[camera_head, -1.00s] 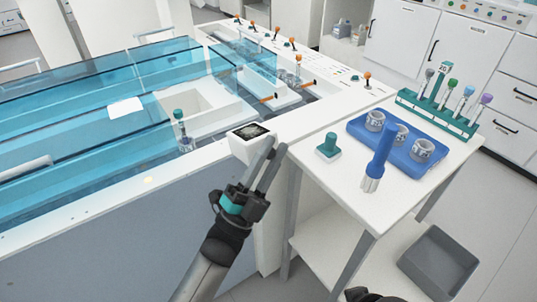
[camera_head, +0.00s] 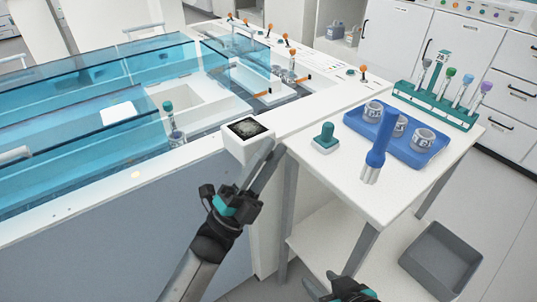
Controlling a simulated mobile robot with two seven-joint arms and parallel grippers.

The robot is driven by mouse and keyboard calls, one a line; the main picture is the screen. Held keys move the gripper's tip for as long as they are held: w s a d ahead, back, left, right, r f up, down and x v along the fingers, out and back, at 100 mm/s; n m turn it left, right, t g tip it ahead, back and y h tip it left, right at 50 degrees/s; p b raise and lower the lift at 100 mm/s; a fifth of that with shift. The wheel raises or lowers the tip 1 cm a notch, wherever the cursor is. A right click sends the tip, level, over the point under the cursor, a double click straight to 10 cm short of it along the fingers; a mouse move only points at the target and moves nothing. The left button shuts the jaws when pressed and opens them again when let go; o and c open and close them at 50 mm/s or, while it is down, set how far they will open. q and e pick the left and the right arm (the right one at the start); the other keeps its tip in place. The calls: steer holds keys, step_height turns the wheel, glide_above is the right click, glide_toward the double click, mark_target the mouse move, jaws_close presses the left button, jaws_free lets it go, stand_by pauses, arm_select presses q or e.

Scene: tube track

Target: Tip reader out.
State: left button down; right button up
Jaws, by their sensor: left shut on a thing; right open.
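The reader (camera_head: 248,137) appears to be the small white box with a dark speckled top, at the front corner of the white bench. My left gripper (camera_head: 265,154) is shut on it from the front right, its long grey fingers against the box's right side. The fingers and the box overlap, so the far finger's contact is hidden. I cannot tell whether the box rests on the bench edge or hangs just in front of it. My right gripper (camera_head: 335,284) is open and empty at the bottom edge, below the side table, partly cut off.
The white side table (camera_head: 345,187) carries a teal stamp-like piece (camera_head: 325,138), a blue upright tool (camera_head: 377,152), a blue tray (camera_head: 428,154) with white cups and a teal tube rack (camera_head: 430,108). A grey bin (camera_head: 440,258) stands below. Blue transparent covers (camera_head: 75,150) lie left.

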arm_select(q)
steer(key=c, duration=0.7)
jaws_free()
steer(key=shift+o, duration=0.2)
steer(key=v, duration=1.5)
steer(key=shift+f+t+y, duration=0.15)
steer(key=shift+t+y, duration=0.15)
